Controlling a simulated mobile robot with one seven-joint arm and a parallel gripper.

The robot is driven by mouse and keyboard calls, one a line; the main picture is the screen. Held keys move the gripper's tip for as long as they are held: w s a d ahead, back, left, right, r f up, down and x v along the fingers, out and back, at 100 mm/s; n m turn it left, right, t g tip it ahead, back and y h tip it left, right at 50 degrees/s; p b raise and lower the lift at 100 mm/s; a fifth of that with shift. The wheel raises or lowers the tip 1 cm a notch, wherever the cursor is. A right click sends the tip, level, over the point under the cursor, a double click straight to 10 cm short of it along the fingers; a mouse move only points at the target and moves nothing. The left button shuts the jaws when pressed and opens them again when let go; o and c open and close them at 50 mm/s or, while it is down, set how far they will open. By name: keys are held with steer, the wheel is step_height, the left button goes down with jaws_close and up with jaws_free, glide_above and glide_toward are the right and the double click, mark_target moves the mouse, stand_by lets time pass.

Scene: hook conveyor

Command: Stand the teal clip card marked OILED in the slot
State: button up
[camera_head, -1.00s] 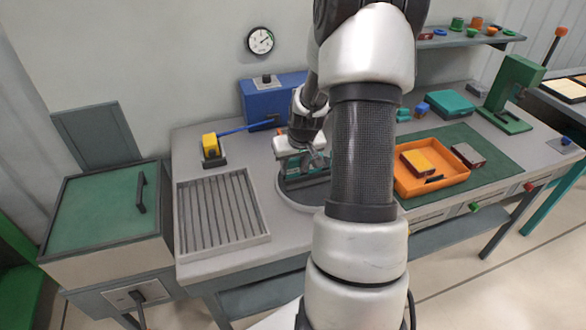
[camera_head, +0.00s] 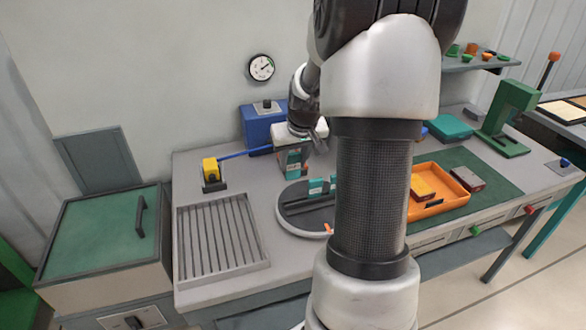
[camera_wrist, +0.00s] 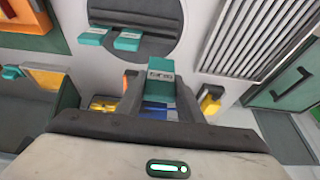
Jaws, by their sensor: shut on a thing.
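My gripper (camera_wrist: 160,100) is shut on a teal clip card (camera_wrist: 160,69), whose pale label is too small to read surely. In the head view the held card (camera_head: 292,164) hangs below my gripper (camera_head: 297,152), at the back edge of a round grey plate (camera_head: 292,224). Two other teal clip cards stand on that plate; in the wrist view they are a left one (camera_wrist: 93,37) and a right one (camera_wrist: 128,40). Dark parallel slots (camera_wrist: 150,14) run across the plate. My arm hides part of the plate's right side in the head view.
A ribbed grey tray (camera_head: 222,240) lies left of the plate. A yellow block (camera_head: 211,170) with a blue rod and a blue box (camera_head: 262,128) stand behind. An orange tray (camera_head: 437,207) lies on a green mat to the right. A green-lidded bin (camera_head: 100,230) is at far left.

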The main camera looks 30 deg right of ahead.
mark_target(293, 153)
steer(key=shift+r+p, duration=1.2)
steer(key=shift+r, duration=0.9)
steer(key=shift+f, duration=0.1)
